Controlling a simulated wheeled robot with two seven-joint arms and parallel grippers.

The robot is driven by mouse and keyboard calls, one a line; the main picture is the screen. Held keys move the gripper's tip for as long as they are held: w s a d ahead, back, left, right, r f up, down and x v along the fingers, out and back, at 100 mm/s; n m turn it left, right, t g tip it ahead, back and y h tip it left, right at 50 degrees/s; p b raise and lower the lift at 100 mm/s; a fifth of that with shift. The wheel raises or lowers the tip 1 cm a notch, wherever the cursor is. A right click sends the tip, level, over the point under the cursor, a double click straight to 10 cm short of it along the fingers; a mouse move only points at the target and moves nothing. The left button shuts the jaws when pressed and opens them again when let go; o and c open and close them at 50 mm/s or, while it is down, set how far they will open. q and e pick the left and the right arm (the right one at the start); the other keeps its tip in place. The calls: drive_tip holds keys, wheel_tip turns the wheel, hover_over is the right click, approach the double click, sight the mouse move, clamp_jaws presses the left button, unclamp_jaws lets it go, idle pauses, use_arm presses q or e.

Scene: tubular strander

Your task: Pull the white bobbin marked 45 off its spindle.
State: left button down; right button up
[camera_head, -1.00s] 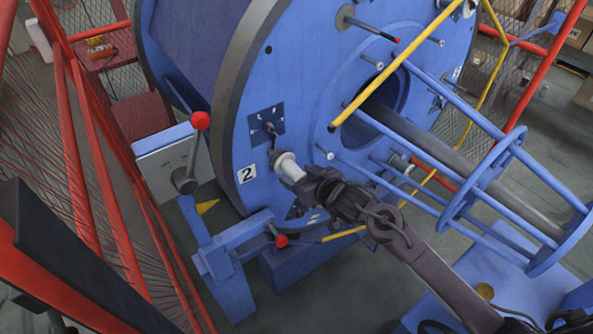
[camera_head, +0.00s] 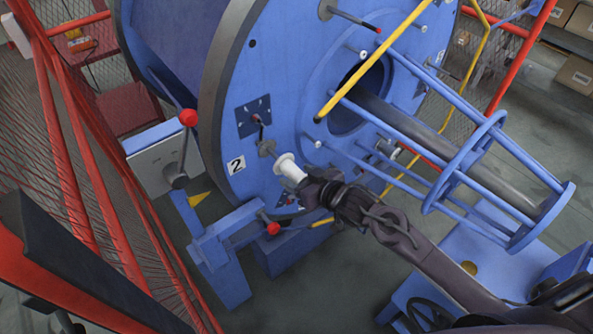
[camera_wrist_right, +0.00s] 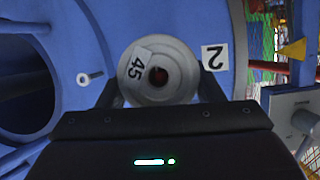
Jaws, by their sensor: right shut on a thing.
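My left gripper is out of view.
The blue disc (camera_head: 290,60) carries a "2" plate (camera_head: 236,165) left of the bobbin. A yellow bar (camera_head: 375,58) and blue tubular cage (camera_head: 482,160) are at right. A red-knobbed lever (camera_head: 188,118) and red fence (camera_head: 75,180) stand at left.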

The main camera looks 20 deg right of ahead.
drive_tip(key=s+d+p, duration=0.4)
drive_tip(key=s+p, duration=0.1)
drive_tip(key=s, duration=0.5)
idle(1.2)
drive_tip(key=shift+w, duration=0.1)
drive_tip(key=s+p, duration=0.1)
drive_tip(key=s+d+p, duration=0.1)
drive_tip(key=s, duration=0.1)
drive_tip(key=s+d+p, duration=0.1)
drive_tip(key=shift+s, duration=0.35)
drive_tip(key=shift+w, duration=0.1)
idle(0.5)
drive_tip(key=w+a+r+m+t+h+b, duration=0.1)
drive_tip(key=w+r+m+h+b, duration=0.3)
drive_tip(key=b, duration=1)
wheel_tip(320, 180, up, 3)
drive_tip(key=shift+w+a+r+m+h, duration=0.2)
drive_tip(key=shift+w+a+m+h, duration=0.2)
drive_tip(key=shift+w+a+h, duration=0.55)
